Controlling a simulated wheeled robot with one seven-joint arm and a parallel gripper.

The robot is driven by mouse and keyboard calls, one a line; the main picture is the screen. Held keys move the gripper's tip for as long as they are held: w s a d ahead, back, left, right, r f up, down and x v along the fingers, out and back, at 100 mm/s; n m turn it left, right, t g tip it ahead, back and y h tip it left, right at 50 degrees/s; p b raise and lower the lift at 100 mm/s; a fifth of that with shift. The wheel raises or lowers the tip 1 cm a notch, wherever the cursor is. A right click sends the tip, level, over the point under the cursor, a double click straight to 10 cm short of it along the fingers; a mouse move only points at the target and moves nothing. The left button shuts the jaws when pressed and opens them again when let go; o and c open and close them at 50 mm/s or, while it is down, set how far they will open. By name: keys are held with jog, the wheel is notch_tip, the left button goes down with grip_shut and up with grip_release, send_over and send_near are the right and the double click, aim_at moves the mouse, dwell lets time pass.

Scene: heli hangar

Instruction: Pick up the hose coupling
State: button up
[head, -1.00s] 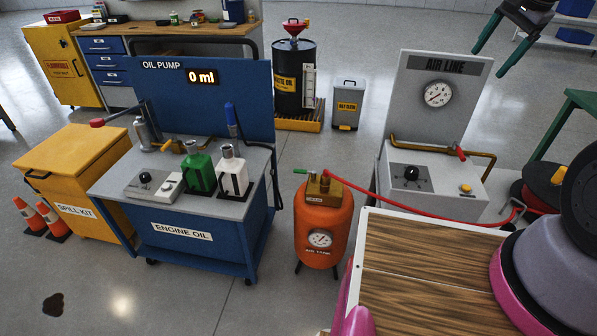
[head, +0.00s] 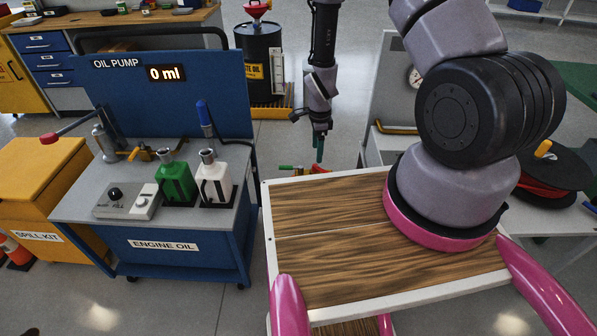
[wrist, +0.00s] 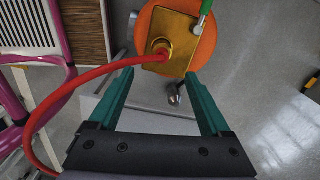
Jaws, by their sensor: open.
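In the wrist view a brass-coloured hose coupling (wrist: 161,46) sits on the brass block (wrist: 180,62) on top of the orange air tank (wrist: 147,22). The red hose (wrist: 92,74) runs from it to the left. My gripper (wrist: 159,75) is open, with its teal fingers apart and nothing visible between them. The coupling appears just beyond the fingertips, roughly between them. In the head view my gripper (head: 320,150) points down above the tank's top, and a green lever (head: 290,168) shows below it. Most of the tank is hidden there behind my wooden-topped base.
The oil pump cart (head: 150,215) stands to the left, with green and white oil containers on it. The air line panel (head: 385,110) is behind my arm at right. A hose reel (head: 553,178) is further right. Open floor lies behind the tank.

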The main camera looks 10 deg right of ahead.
aim_at(315, 166)
jog(key=f, duration=0.5)
jog(key=shift+a, duration=0.25)
jog(key=shift+w+f, duration=0.15)
jog(key=shift+f, duration=1.45)
jog(key=shift+w+f, duration=0.1)
jog(key=shift+f, duration=1.45)
jog(key=shift+c, duration=0.4)
grip_shut()
